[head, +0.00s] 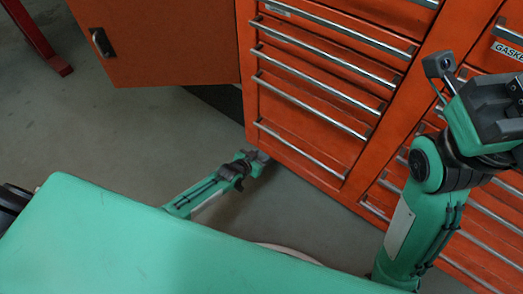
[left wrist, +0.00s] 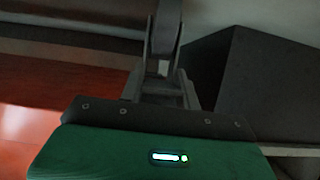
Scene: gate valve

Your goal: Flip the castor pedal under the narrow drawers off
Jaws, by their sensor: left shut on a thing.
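The narrow drawers (head: 315,75) are an orange stack with long grey handles in the head view. My left gripper (head: 258,157) is low, at the bottom left corner of this stack. In the left wrist view its narrow dark fingers (left wrist: 163,75) are close together, shut on a small pale part, which I take to be the castor pedal (left wrist: 163,67). Most of the pedal is hidden by the fingers, and its tilt cannot be told. The castor itself is not clear in either view. My right gripper (head: 497,108) is raised at the right edge, partly out of frame.
An orange door (head: 155,45) hangs open left of the drawers. More drawers (head: 490,215) with handles stand to the right, close behind my right arm. A dark grey block (left wrist: 255,85) is right of the left fingers. Grey floor (head: 120,130) is clear at left.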

